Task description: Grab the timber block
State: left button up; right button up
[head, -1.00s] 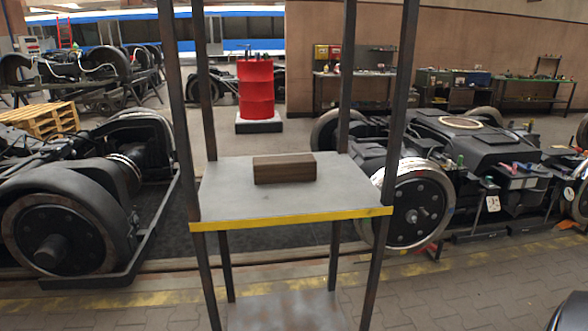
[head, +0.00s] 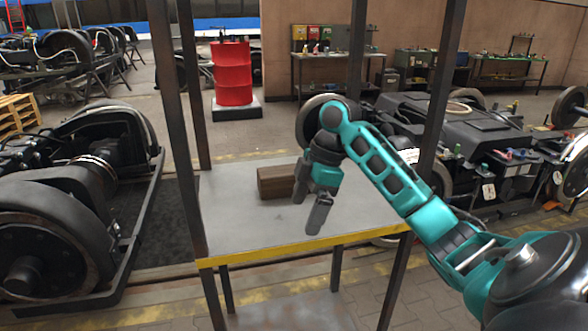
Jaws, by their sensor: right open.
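The timber block (head: 275,181) is a dark brown rectangular piece lying on the grey shelf (head: 235,235) of a metal rack. My right gripper (head: 308,211) hangs over the shelf, just right of and nearer than the block, with its dark fingers pointing down. It is open, with nothing seen between the fingers. The gripper and wrist hide the block's right end. I cannot tell how high the fingertips are above the shelf. My left gripper is not in view.
Dark upright posts (head: 174,130) stand at the shelf's corners, and my right arm reaches in past the right-hand ones. A yellow strip (head: 300,248) marks the shelf's front edge. Wheeled bogies stand on both sides. A red drum (head: 232,75) stands behind. The shelf's front left is clear.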

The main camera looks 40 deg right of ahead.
aim_at(274, 181)
jog(key=i+l, duration=0.4)
jog(key=l, duration=0.15)
jog(key=i+l, duration=0.35)
jog(key=l, duration=0.2)
